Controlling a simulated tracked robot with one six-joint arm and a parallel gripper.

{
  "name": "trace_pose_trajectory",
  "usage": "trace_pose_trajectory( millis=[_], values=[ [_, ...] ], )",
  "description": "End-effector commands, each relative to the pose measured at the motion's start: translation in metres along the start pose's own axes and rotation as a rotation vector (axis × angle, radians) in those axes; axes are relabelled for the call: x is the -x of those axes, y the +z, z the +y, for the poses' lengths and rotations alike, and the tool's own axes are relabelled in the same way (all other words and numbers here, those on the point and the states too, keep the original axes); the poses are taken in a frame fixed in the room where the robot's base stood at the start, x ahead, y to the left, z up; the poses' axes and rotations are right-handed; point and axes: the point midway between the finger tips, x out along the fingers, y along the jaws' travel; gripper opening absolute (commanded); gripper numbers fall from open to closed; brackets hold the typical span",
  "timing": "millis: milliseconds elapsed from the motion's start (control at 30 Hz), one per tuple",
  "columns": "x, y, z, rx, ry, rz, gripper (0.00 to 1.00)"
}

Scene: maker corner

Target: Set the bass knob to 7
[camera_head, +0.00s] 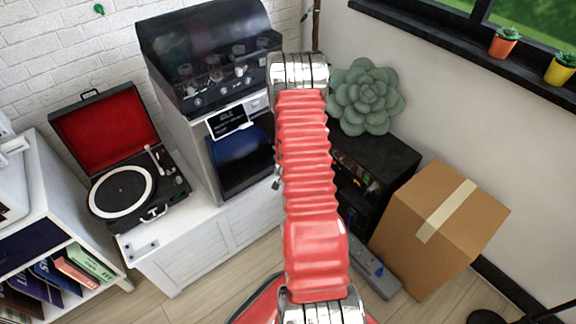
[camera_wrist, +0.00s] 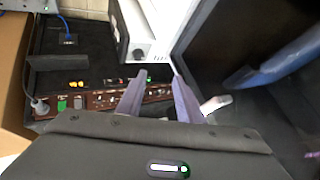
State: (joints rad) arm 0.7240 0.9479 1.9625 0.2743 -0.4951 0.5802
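A black amplifier (camera_head: 380,150) stands behind my red arm in the head view, its front panel partly covered by the arm. I cannot tell which knob is the bass knob, and no numbers are readable. My gripper (camera_wrist: 158,78) is open and empty, with its two fingers apart in front of the right part of the panel. In the head view the gripper is hidden.
A cardboard box (camera_head: 435,225) stands right of the amplifier. A green succulent (camera_head: 365,97) is on or behind it. A grey and black machine (camera_head: 185,130) and an open record player (camera_head: 120,185) stand on the white cabinet (camera_head: 205,245) at left. A grey pedal (camera_head: 375,272) lies on the floor.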

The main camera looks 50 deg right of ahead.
Motion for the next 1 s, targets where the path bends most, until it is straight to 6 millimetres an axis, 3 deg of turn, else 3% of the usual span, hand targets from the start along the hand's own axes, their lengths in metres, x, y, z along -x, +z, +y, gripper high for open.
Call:
trace_pose_trajectory(
  millis=[233, 733, 867, 1000],
  values=[
    [0.019, 0.009, -0.015, 0.061, 0.004, -0.057, 0.33],
    [0.022, 0.013, -0.014, 0.08, 0.012, -0.076, 0.33],
    [0.025, 0.025, -0.005, 0.122, 0.04, -0.126, 0.33],
    [0.041, 0.049, 0.009, 0.205, 0.087, -0.233, 0.33]
  ],
)
